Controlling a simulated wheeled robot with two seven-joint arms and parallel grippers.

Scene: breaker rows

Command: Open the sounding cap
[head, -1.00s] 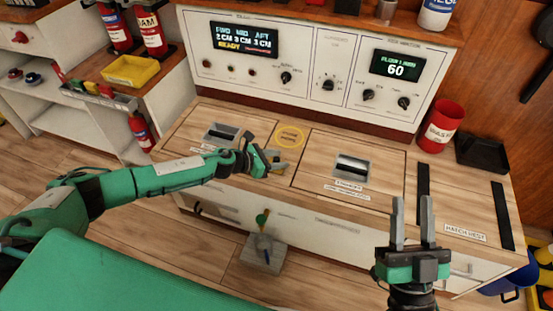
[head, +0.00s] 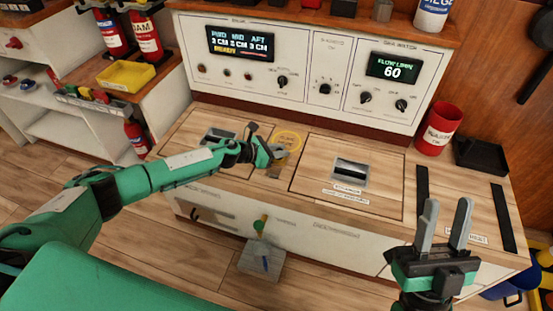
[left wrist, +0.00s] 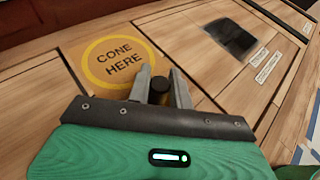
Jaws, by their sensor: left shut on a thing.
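A dark round cap (left wrist: 160,91), which looks like the sounding cap, stands between the two grey fingers of my left gripper (left wrist: 161,80) in the left wrist view. My left gripper is shut on it, low over the wooden counter (head: 235,175). In the head view, my left gripper (head: 274,156) hides most of the cap. The yellow "CONE HERE" ring (left wrist: 120,62) is just beyond the fingers, and it also shows in the head view (head: 287,140). My right gripper (head: 447,207) is open and empty above the counter's right end.
Dark recessed hatches lie left (head: 219,136) and right (head: 350,172) of the ring. A control panel (head: 310,75) rises behind the counter. A red bin (head: 437,129) and a black tray (head: 481,155) stand at the right. A yellow tray (head: 126,74) sits on the left shelf.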

